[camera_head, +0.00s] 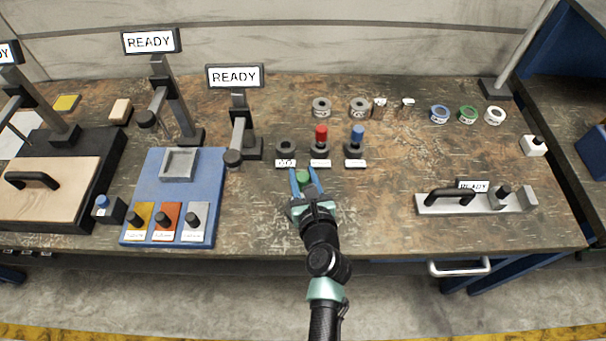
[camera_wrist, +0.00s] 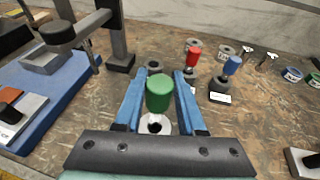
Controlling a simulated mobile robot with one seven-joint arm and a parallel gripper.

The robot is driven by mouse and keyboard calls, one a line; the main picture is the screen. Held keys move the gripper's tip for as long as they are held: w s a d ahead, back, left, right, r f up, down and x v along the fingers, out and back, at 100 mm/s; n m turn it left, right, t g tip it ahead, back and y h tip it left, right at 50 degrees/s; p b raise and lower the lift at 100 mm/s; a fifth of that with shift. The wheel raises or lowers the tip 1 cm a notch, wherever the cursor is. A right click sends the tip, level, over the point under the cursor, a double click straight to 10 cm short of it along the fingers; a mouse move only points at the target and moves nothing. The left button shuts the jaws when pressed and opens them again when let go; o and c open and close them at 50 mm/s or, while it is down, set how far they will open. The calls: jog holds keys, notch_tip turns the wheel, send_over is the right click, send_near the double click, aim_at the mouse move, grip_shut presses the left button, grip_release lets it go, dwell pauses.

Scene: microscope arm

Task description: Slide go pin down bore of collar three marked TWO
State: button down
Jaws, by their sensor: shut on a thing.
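My gripper (camera_head: 305,178) is shut on the green-handled go pin (camera_head: 303,177), low over the bench's front middle. In the wrist view the green handle (camera_wrist: 158,92) stands between the blue fingers (camera_wrist: 157,100). Just below it in that picture lies a pale grey ring (camera_wrist: 146,128) with a dark bore, which looks like a collar. The bore shows beside the handle, and the pin's lower end is hidden. No TWO mark is readable on the ring, and the head view hides it behind my gripper.
An empty dark holder (camera_head: 286,146) stands behind my gripper, beside red (camera_head: 321,133) and blue (camera_head: 357,134) pins in holders. Grey collars (camera_head: 322,107) and coloured rings (camera_head: 440,114) stand farther back. A blue tray (camera_head: 140,180) lies left; a handled fixture (camera_head: 430,206) lies right.

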jog(key=shift+f+b, duration=2.45)
jog(key=shift+f, duration=0.3)
jog(key=shift+c, duration=2.1)
grip_release()
jog(key=shift+f, duration=0.1)
jog(key=shift+s, duration=0.1)
jog(key=v, duration=1.3)
